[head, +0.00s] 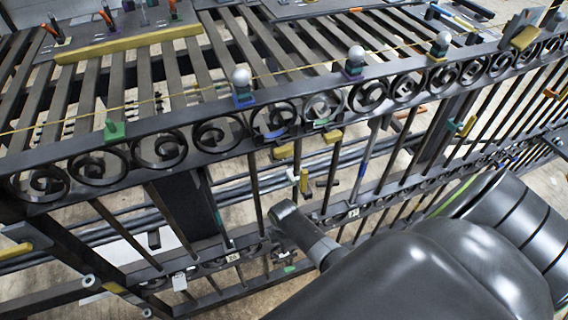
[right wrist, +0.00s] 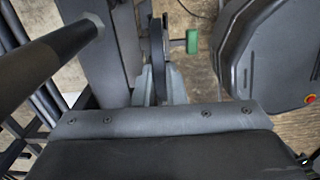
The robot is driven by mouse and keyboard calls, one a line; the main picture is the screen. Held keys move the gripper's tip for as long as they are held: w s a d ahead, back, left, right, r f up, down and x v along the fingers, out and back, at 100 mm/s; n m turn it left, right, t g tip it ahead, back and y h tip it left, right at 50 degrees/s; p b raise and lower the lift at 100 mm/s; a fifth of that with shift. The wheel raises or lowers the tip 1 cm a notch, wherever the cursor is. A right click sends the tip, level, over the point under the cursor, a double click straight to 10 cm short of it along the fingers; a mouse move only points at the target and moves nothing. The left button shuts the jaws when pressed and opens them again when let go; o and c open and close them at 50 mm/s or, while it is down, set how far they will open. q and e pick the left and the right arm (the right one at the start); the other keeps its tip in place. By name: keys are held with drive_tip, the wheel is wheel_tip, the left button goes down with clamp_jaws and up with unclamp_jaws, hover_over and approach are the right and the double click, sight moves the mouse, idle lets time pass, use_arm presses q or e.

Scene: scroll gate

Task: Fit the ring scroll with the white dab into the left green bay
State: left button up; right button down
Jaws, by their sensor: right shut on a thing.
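In the right wrist view my right gripper (right wrist: 157,88) is shut on a thin dark piece (right wrist: 158,42), seen edge-on. It fits a ring scroll, but no white dab shows on it. In the head view my right arm fills the lower right and its gripper is hidden. The gate (head: 188,120) crosses the head view, with a row of dark ring scrolls (head: 158,148) under its top rail. A green marker (head: 114,131) sits on the rail at the left, and another green patch (head: 320,122) is near the middle. I cannot tell which bay is empty. My left gripper is out of view.
Bars, coloured clips and tags crowd the frame below. A slatted bench (head: 70,90) with a yellow strip (head: 128,43) lies behind. In the right wrist view a green block (right wrist: 192,41) is close right of the held piece.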

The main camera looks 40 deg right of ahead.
drive_tip(key=shift+f+b, duration=0.6)
drive_tip(key=shift+f, duration=0.4)
idle(0.7)
drive_tip(key=c, duration=1.4)
unclamp_jaws()
drive_tip(key=shift+r, duration=0.55)
wheel_tip(320, 180, up, 16)
drive_tip(key=p, duration=0.4)
drive_tip(key=shift+r, duration=0.2)
drive_tip(key=shift+s+f, duration=0.1)
drive_tip(key=shift+s, duration=0.05)
